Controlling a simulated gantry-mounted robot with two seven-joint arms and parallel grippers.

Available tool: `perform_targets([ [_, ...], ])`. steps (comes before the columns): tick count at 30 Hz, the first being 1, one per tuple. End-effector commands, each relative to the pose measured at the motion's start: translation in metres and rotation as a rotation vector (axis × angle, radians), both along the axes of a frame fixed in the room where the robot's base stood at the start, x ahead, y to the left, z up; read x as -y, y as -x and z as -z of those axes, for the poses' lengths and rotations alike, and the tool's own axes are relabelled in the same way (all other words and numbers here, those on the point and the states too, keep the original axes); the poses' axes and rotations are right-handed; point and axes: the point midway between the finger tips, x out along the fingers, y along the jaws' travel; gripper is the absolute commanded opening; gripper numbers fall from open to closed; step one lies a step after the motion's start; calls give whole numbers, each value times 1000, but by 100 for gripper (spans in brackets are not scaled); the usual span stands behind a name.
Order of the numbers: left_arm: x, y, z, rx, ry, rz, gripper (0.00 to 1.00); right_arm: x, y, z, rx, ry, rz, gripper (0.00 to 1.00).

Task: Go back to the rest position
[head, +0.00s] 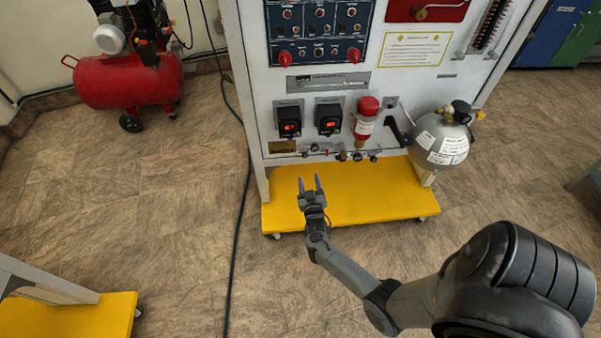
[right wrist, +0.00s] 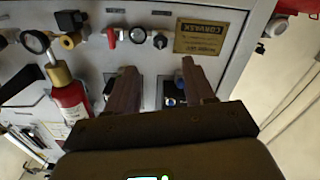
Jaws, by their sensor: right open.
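My right gripper (head: 310,184) is in the middle of the head view, in front of the lower part of the oxygen trainer panel (head: 268,75) and over its yellow base (head: 375,203). Its two fingers are apart with nothing between them. In the right wrist view the open fingers (right wrist: 158,85) point at the panel's lower part, with fittings, a gauge (right wrist: 36,41) and a brass-coloured plate (right wrist: 200,38) beyond them. I cannot tell the exact gap to the panel. My left gripper is not in view.
Two red-lit switches (head: 289,122) and a red cylinder (head: 365,118) are on the panel. A grey tank (head: 440,138) sits at its right side. A red compressor (head: 128,82) stands at upper left. A black cable (head: 236,250) crosses the floor. Another yellow base (head: 70,315) is at lower left.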

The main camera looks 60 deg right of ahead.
Motion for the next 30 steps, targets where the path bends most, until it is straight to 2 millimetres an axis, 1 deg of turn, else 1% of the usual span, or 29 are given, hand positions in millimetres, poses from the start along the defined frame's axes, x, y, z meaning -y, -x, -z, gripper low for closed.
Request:
perform_targets([
  [5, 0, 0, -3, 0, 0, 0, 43, 0, 4, 0, -8, 0, 0, 53],
  [8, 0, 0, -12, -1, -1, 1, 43, 2, 19, 3, -36, 2, 0, 53],
  [11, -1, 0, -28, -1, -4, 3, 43, 1, 44, 5, -87, 11, -11, 53],
  [13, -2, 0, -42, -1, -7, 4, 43, -1, 59, -6, -110, 32, -34, 53],
  [14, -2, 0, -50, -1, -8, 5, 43, -3, 63, -17, -110, 44, -51, 53],
  [15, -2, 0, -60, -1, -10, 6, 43, -7, 67, -34, -105, 61, -82, 53],
  [17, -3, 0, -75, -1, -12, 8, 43, -19, 68, -59, -106, 56, -135, 53],
  [18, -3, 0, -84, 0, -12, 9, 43, -28, 67, -74, -114, 40, -171, 53],
  [20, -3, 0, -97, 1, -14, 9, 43, -47, 63, -95, -135, -5, -229, 53],
  [21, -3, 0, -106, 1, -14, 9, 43, -62, 61, -108, -155, -44, -270, 53],
  [23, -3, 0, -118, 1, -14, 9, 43, -89, 58, -128, -195, -109, -335, 53],
  [24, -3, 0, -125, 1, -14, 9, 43, -110, 57, -141, -229, -158, -380, 53],
  [26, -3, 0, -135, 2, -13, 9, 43, -144, 58, -161, -289, -232, -449, 53],
  [27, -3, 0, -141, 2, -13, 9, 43, -167, 60, -174, -333, -280, -494, 53],
  [29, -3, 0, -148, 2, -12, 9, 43, -200, 66, -192, -405, -345, -557, 53],
  [30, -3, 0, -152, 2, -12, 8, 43, -221, 72, -205, -455, -385, -596, 53],
])
